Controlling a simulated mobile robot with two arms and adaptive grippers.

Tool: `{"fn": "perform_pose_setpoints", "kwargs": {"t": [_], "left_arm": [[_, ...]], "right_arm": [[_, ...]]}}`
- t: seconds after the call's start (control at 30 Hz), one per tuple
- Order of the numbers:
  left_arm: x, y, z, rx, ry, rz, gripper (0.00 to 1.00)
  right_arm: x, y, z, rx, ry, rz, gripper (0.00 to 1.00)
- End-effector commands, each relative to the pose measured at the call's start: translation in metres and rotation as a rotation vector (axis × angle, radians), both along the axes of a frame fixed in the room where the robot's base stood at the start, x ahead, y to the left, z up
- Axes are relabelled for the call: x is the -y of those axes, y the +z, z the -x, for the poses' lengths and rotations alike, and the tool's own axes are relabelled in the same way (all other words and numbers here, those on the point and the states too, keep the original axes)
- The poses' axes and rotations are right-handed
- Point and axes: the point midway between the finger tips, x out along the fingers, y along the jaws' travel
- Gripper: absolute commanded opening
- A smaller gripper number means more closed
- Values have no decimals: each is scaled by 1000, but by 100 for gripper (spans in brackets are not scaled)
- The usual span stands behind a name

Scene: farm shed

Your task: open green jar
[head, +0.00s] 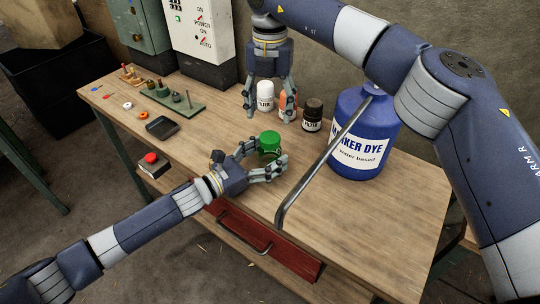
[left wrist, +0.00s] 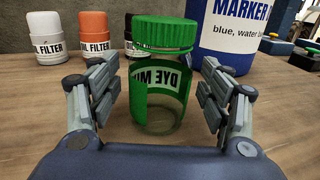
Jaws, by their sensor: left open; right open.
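The green jar (head: 269,146) stands upright on the workbench, with its green ribbed lid on. My right gripper (head: 266,102) points down from above, open, behind the jar and near the white filter bottle (head: 265,93). It holds nothing that I can see.
An orange bottle (head: 288,106) and a dark bottle (head: 312,115) stand behind the jar. A large blue dye jug (head: 365,130) with a metal bar in front is to the right. A black tray (head: 161,127), a green peg board (head: 172,98) and a red button box (head: 152,164) lie left.

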Motion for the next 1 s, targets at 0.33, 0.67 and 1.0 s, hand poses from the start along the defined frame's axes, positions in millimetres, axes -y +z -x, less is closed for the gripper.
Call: {"fn": "perform_pose_setpoints", "kwargs": {"t": [0.33,0.67,1.0], "left_arm": [[6,0,-5,1,0,-1,72],[6,0,-5,1,0,-1,10],[6,0,-5,0,0,0,0]], "right_arm": [[0,0,0,0,0,0,59],[0,0,0,0,0,0,59],[0,0,0,0,-166,0,59]]}}
